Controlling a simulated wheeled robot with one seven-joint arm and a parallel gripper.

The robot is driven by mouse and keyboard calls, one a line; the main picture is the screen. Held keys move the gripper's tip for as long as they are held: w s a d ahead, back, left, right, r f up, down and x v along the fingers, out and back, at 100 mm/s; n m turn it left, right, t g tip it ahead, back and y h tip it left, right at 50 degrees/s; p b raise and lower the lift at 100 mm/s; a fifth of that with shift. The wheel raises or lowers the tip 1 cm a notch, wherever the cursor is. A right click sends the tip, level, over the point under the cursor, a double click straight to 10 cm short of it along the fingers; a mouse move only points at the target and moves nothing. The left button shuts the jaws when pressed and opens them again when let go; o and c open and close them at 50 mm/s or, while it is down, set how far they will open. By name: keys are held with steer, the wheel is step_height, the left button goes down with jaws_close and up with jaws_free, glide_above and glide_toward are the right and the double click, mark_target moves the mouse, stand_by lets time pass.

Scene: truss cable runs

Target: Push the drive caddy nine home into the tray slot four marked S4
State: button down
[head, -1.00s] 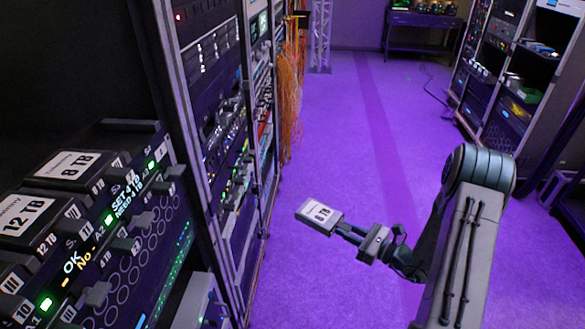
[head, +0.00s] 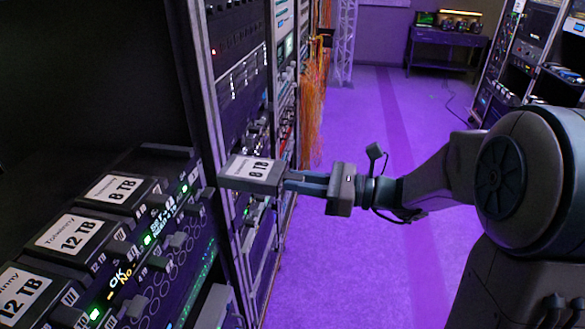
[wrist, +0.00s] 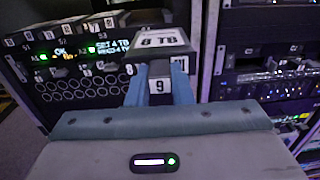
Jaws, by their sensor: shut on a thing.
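My gripper (head: 289,182) is shut on the drive caddy nine (head: 252,170), a grey box with a white "8 TB" label. In the wrist view, the fingers of my gripper (wrist: 158,84) grip its handle, and the caddy (wrist: 163,40) shows a "9" there. The tray (head: 205,240) is at the left, with lit status lights and round holes along its front. The caddy is held in the air to the right of the tray's far end, apart from it in the head view. Slot S4's opening and mark are not clearly visible; the caddy covers the tray's right end in the wrist view.
Three other caddies sit in the tray: two labelled "12 TB" (head: 68,235) and one "8 TB" (head: 115,188). A tall equipment rack (head: 240,80) stands just behind the held caddy. Orange cables (head: 313,110) hang farther back. The purple floor (head: 360,260) is open at the right.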

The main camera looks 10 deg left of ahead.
mark_target(231, 174)
steer(key=s+r, duration=0.1)
steer(key=s+a+r+g, duration=0.1)
steer(key=shift+s+a+r+n, duration=0.15)
steer(key=shift+a+r+n, duration=0.15)
steer(key=shift+r, duration=0.05)
steer(key=shift+w+a, duration=0.15)
steer(key=shift+a, duration=1.3)
steer(key=shift+w+a, duration=0.1)
steer(key=shift+a, duration=1.3)
steer(key=shift+a, duration=0.25)
steer(key=shift+w+a, duration=0.1)
steer(key=shift+a, duration=1.1)
steer(key=shift+w+a+b, duration=0.1)
steer(key=shift+a+b, duration=0.2)
steer(key=shift+a, duration=0.2)
steer(key=shift+a, duration=1.05)
steer(key=a+b, duration=0.1)
steer(key=a, duration=0.5)
steer(key=shift+w, duration=0.25)
steer(key=shift+a, duration=0.25)
